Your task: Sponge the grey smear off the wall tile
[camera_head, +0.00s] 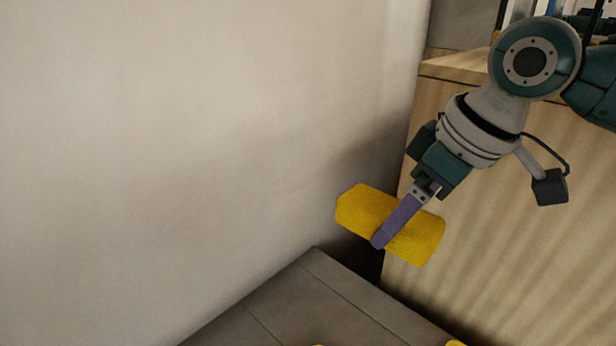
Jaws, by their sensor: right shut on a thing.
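A yellow sponge (362,209) is held in the air by my right gripper (385,236), whose arm comes in from the upper right. The gripper is shut on the sponge, with one purple finger showing across its near face. The sponge is tilted, its right end lower than its left. I cannot make out a separate wall tile or a grey smear on the pale wall (170,140). A soft shadow lies on the wall near the corner. My left gripper is not in view.
A wooden cabinet (490,270) stands behind and to the right of the sponge. A grey surface with seams (310,305) lies below. A small yellow piece (454,343) shows at the bottom edge. The space before the wall at left is clear.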

